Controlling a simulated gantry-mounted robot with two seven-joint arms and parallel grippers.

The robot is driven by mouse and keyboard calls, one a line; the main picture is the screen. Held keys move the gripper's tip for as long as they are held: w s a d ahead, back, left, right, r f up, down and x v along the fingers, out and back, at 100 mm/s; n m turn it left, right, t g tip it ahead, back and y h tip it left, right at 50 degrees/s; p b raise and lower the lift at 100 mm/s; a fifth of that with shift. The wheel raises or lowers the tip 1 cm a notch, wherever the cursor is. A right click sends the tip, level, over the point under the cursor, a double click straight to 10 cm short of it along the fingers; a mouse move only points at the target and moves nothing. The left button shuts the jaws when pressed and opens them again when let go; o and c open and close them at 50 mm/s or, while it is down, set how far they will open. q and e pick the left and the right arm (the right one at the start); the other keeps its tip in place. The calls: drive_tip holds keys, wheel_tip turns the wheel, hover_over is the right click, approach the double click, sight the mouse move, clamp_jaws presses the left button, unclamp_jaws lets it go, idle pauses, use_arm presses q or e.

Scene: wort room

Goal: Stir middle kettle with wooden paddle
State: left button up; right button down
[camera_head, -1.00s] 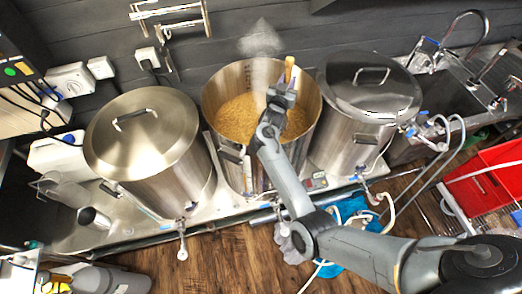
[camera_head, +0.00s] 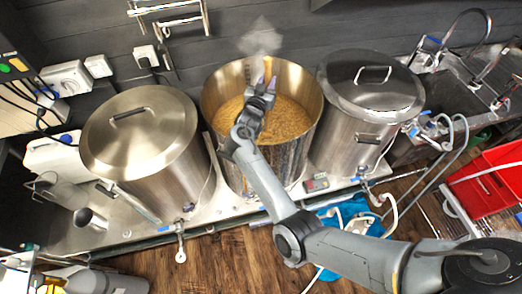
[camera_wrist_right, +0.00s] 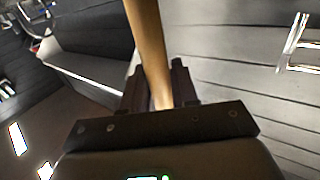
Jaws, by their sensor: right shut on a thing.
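The middle kettle (camera_head: 289,160) is an open steel pot in the head view, with grainy golden mash (camera_head: 289,118) inside. My right arm reaches across its front rim, and my right gripper (camera_head: 265,82) is over the kettle opening. The gripper is shut on the wooden paddle, whose pale brown shaft (camera_wrist_right: 146,45) rises between the fingers in the right wrist view. In the head view little of the paddle shows, and its lower end is hidden by my gripper and arm. My left gripper is not in view.
A lidded kettle (camera_head: 140,150) stands close on the left, and another lidded kettle (camera_head: 345,140) close on the right. Red bins (camera_head: 485,185) and hoses are at the right. A dark slatted wall is behind. Wooden floor lies in front.

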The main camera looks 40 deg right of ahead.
sight(267, 62)
drive_tip(key=shift+a+r, duration=0.1)
idle(0.4)
drive_tip(key=shift+r, duration=0.2)
wheel_tip(267, 62, up, 8)
drive_tip(key=p, duration=0.6)
drive_tip(key=shift+r, duration=0.1)
wheel_tip(267, 62, up, 28)
drive_tip(key=shift+f, duration=0.25)
idle(0.8)
